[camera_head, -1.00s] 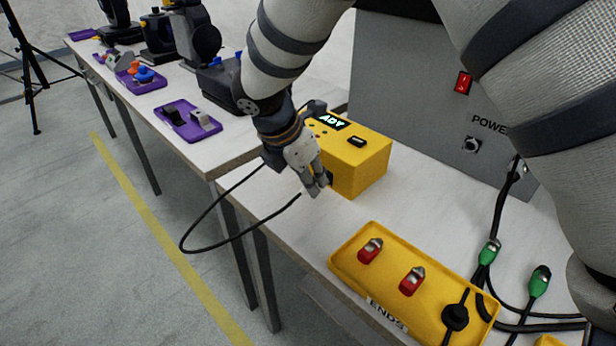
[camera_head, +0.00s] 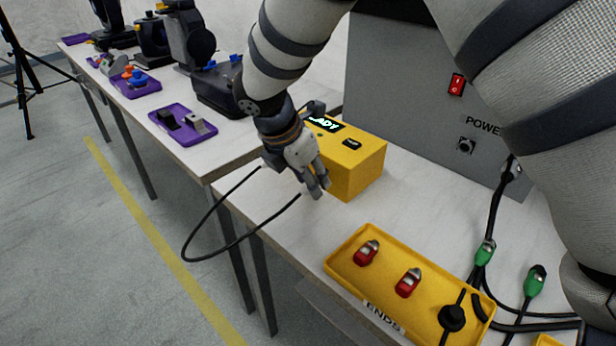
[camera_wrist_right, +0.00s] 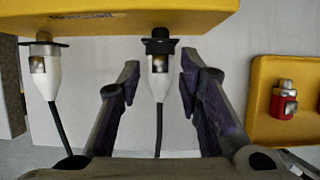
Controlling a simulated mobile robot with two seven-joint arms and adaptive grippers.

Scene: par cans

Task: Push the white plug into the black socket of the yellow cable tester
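The yellow cable tester (camera_head: 356,175) stands on the white table, with a lit display on top. In the right wrist view its yellow body (camera_wrist_right: 110,20) spans the top edge. A white plug (camera_wrist_right: 160,82) with a black cable is lined up with the black socket (camera_wrist_right: 160,46) and meets it; how deep it sits I cannot tell. My right gripper (camera_wrist_right: 158,85) has one finger on each side of this plug, with gaps visible on both sides. In the head view my right gripper (camera_head: 320,190) is at the tester's near left side and hides plug and socket. My left gripper is not seen.
A second white plug (camera_wrist_right: 46,78) sits at another port to the left. A yellow tray (camera_head: 345,262) holds red-and-silver ends and a black part. A grey power box (camera_head: 420,110) stands behind. Green-ended cables (camera_head: 485,252) lie right. A black cable (camera_head: 190,235) loops over the table edge.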

